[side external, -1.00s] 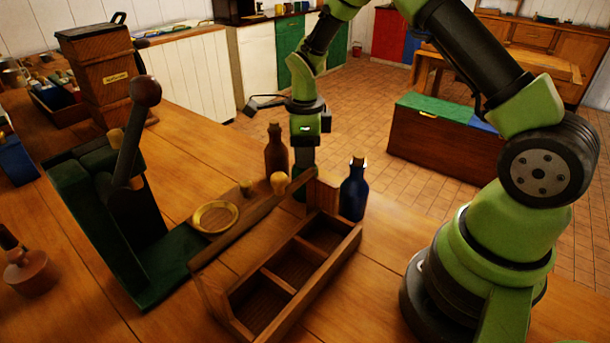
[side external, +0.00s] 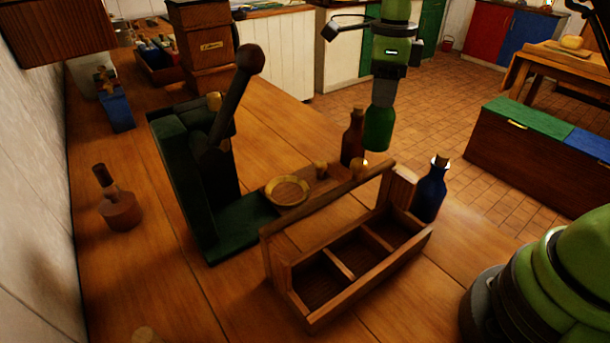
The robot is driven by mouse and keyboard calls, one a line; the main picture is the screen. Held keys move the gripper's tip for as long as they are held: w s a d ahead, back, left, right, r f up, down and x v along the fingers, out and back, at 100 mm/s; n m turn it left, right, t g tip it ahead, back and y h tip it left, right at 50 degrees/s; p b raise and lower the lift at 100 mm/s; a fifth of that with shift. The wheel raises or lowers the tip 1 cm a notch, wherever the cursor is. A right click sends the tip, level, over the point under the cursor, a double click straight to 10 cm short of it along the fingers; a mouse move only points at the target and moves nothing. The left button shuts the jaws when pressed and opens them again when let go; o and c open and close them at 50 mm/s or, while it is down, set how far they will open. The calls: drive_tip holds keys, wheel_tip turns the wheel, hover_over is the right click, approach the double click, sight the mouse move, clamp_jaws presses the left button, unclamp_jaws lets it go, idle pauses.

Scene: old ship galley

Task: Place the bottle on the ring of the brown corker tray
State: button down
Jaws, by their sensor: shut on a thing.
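My gripper (side external: 385,82) points down and is shut on the neck of a green bottle (side external: 379,128). The fingers are partly hidden. The bottle hangs upright in the air, behind and above the right part of the wooden crate. The dark green corker (side external: 190,185) stands left of the crate, with a raised dark lever ending in a ball. At the near right end of its green base lies a round brown tray with a yellow ring (side external: 288,191), empty. The bottle is to the right of and higher than this ring.
The wooden crate (side external: 318,317) has a tall handle bar beside the ring, and its visible compartments are empty. A brown bottle (side external: 352,142) and a blue bottle (side external: 430,192) stand near the crate. A wooden stamp-like tool (side external: 119,211) is at left.

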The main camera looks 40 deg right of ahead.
drive_tip(key=w+a+r+n, duration=0.1)
drive_tip(key=w+a, duration=0.2)
drive_tip(key=a, duration=0.5)
drive_tip(key=w+a+r, duration=0.1)
drive_tip(key=w+a, duration=0.2)
drive_tip(key=a, duration=0.6)
wheel_tip(320, 180, down, 10)
drive_tip(key=shift+d+r, duration=0.2)
drive_tip(key=shift+d, duration=0.05)
drive_tip(key=c, duration=0.8)
unclamp_jaws()
drive_tip(key=shift+f, duration=0.15)
drive_tip(key=shift+r, duration=6.15)
